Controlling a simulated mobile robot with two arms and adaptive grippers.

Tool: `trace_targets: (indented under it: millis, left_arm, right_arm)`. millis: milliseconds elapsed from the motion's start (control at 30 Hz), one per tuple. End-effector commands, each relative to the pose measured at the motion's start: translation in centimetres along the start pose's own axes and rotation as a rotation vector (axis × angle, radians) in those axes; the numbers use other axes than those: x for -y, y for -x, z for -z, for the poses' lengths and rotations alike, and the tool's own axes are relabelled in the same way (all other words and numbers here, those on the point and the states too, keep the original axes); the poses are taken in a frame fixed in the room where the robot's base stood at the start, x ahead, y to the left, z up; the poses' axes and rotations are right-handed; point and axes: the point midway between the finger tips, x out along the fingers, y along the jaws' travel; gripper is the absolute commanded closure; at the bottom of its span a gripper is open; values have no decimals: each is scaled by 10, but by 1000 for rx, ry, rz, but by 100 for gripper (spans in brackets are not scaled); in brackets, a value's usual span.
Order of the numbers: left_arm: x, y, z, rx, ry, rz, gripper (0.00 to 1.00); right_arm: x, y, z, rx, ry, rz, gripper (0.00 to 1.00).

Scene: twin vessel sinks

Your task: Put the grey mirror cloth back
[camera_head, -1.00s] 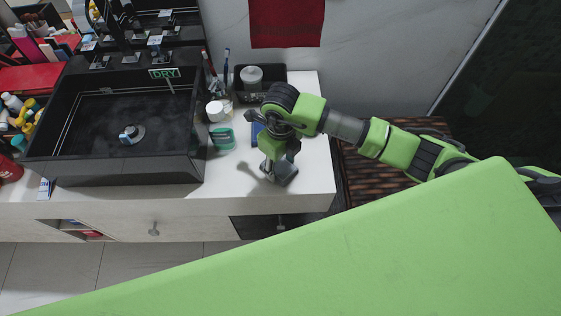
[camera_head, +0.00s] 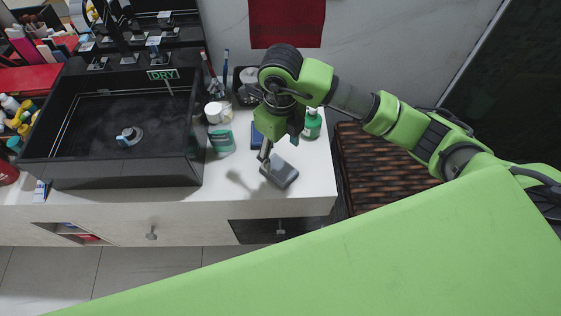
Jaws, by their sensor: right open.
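A folded grey cloth (camera_head: 284,173) lies flat on the white counter (camera_head: 310,183), near its front right part. My right gripper (camera_head: 267,153) is open, with its fingers above and just behind the cloth. It holds nothing; a small gap to the cloth seems visible, but the exact height is hard to tell. My left gripper is not in view.
A blue item (camera_head: 257,136) lies partly hidden behind my right gripper. A green bottle (camera_head: 312,124) stands to its right. A teal-lidded box (camera_head: 221,141) and a white jar (camera_head: 214,112) stand left, beside the black sink (camera_head: 110,174). A red towel (camera_head: 287,22) hangs behind.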

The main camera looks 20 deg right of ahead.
Motion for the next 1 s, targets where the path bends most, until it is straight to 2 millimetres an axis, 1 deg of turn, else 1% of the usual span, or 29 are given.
trace_targets:
  millis: [33,100,200,300,867,933,967,1000]
  left_arm:
    - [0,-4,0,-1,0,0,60]
    - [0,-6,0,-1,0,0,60]
    - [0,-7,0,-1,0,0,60]
    - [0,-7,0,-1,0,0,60]
    - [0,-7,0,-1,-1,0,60]
    - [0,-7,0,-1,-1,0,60]
    - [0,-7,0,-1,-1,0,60]
    - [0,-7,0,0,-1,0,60]
  right_arm:
    - [0,8,-1,4,1,2,37]
    - [0,19,-1,3,1,2,37]
    - [0,30,-1,2,0,1,37]
    - [0,35,0,-1,0,0,37]
    - [-1,36,0,0,1,-4,37]
    - [-10,34,-2,11,11,-33,37]
    - [-17,33,-3,20,19,-58,37]
    - [-31,32,-5,38,34,-105,37]
